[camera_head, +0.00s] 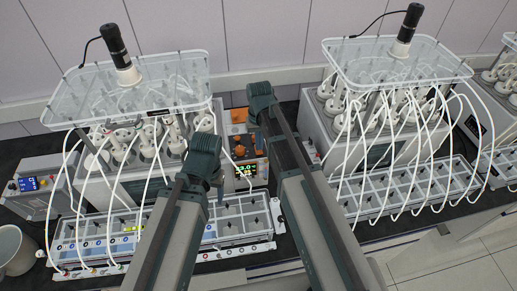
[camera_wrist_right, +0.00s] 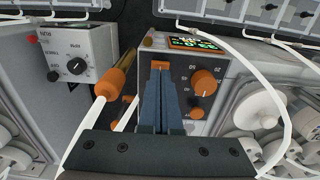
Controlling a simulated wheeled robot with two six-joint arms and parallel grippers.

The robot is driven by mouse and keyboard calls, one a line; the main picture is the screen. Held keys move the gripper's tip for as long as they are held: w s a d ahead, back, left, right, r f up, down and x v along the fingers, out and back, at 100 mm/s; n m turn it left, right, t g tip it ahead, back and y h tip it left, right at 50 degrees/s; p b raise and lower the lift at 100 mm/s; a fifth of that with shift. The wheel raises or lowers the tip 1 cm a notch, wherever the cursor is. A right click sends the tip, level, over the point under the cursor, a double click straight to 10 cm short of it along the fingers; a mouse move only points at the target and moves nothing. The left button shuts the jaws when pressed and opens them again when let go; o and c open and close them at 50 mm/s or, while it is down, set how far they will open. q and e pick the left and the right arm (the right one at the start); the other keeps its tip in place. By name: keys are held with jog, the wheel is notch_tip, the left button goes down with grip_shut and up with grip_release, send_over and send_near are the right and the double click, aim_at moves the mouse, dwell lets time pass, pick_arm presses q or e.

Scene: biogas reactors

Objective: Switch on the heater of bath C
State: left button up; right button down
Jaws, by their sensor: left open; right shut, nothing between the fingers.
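A heater control unit with a lit display (camera_head: 245,170) stands between the two large baths. In the right wrist view the same unit shows its display (camera_wrist_right: 198,43), a larger orange knob (camera_wrist_right: 205,82), a smaller orange knob (camera_wrist_right: 196,112) and an orange switch (camera_wrist_right: 160,65). My right gripper (camera_wrist_right: 160,78) is shut and empty, its tips at the orange switch; I cannot tell whether they touch it. My left gripper (camera_head: 213,180) is open, over the near side of the left bath, its fingers hardly visible. No letter marking bath C is readable.
Clear-lidded bottle racks (camera_head: 135,90) with white hoses stand left and right. Trays of compartments (camera_head: 400,190) lie in front. A grey box with a black knob (camera_wrist_right: 76,66) and an orange-ended cylinder (camera_wrist_right: 115,82) are close to my right gripper. White hoses hang nearby.

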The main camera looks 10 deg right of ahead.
aim_at(259, 152)
jog(key=shift+f+b, duration=0.9)
dwell(0.8)
notch_tip(259, 152, up, 7)
jog(key=p, duration=0.7)
jog(key=shift+r, duration=0.1)
dwell(0.4)
